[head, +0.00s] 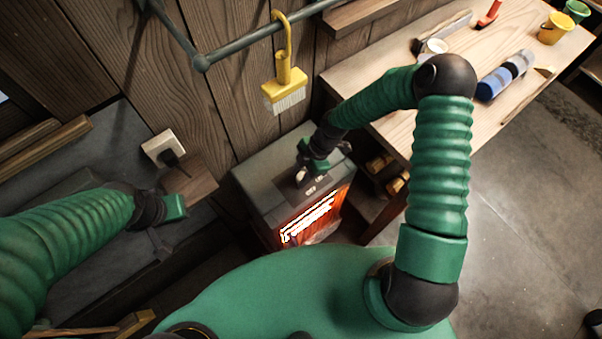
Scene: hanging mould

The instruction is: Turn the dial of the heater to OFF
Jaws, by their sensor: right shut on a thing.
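The heater (262,179) is a dark grey box with an orange glowing front, standing against the wooden wall. Its front glow shows bright bars. My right gripper (301,176) points down at the heater's top and is shut on the dial there. The dial is mostly hidden by the gripper, and its setting cannot be read. Small pale markings show on the top panel beside it. My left gripper (178,206) is at the left, over the grey surface and apart from the heater; its fingers are too unclear to judge.
A wooden workbench (365,78) right of the heater holds a blue bottle (493,84), a yellow cup (555,28) and other items. A yellow brush (284,92) hangs from a rail above the heater. A socket with a plug (163,149) is on the wall.

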